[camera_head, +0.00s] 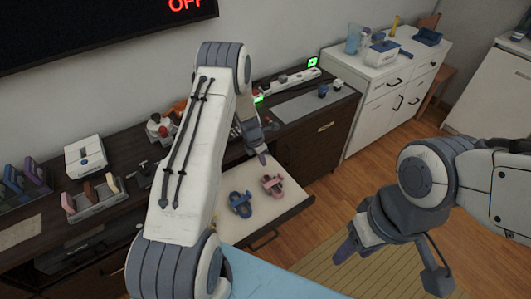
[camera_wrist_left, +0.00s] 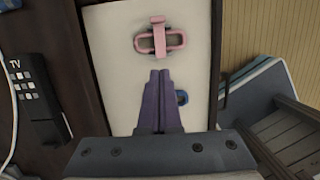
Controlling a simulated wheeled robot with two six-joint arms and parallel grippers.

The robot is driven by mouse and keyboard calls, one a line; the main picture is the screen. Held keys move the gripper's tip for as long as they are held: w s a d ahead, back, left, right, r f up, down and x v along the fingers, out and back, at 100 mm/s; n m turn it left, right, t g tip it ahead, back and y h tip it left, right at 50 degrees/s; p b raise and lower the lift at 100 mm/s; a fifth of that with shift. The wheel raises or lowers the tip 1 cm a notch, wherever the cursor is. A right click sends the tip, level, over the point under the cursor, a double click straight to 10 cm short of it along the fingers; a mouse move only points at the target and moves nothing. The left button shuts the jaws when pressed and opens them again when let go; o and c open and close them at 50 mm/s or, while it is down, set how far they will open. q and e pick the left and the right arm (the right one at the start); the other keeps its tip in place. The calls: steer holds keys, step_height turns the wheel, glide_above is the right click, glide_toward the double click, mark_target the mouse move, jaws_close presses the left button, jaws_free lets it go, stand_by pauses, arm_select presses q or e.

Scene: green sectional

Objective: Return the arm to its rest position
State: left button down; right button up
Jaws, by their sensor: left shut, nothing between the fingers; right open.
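My left arm rises from the bottom of the head view, bends at the top and reaches down. Its left gripper (camera_head: 263,158) is over the back part of an open drawer (camera_head: 285,215). In the left wrist view the purple fingers of the left gripper (camera_wrist_left: 159,75) are shut together and empty. A pink item (camera_head: 272,184) and a blue item (camera_head: 240,204) lie in the drawer. The pink item (camera_wrist_left: 160,40) shows beyond the fingertips; the fingers partly hide the blue item (camera_wrist_left: 182,97). My right gripper (camera_head: 347,248) is open at the right, over the floor.
The drawer juts from a dark cabinet (camera_head: 312,145). A remote marked TV (camera_wrist_left: 38,100) lies left of the drawer. Trays and a white box (camera_head: 86,156) stand at left. A white cabinet (camera_head: 392,85) is at the back right. A blue surface (camera_head: 270,275) is in front.

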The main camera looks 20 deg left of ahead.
arm_select(q)
steer(key=shift+w+r, duration=0.1)
steer(key=shift+r, duration=0.15)
steer(key=s+d+r+m+g, duration=0.1)
steer(key=s+d+r+m, duration=0.5)
steer(key=d+r+m, duration=0.4)
steer(key=s+d+r+m, duration=0.6)
steer(key=d+r+m, duration=0.3)
steer(key=d+r, duration=0.25)
steer(key=s+d+r+m, duration=0.1)
steer(key=s+r+m, duration=0.2)
steer(key=s+m, duration=0.6)
steer(key=s+r+m+g, duration=0.1)
steer(key=s+r+m, duration=0.3)
steer(key=s+m, duration=0.5)
steer(key=s, duration=0.5)
steer(key=shift+d+r, duration=0.25)
steer(key=shift+d, duration=0.1)
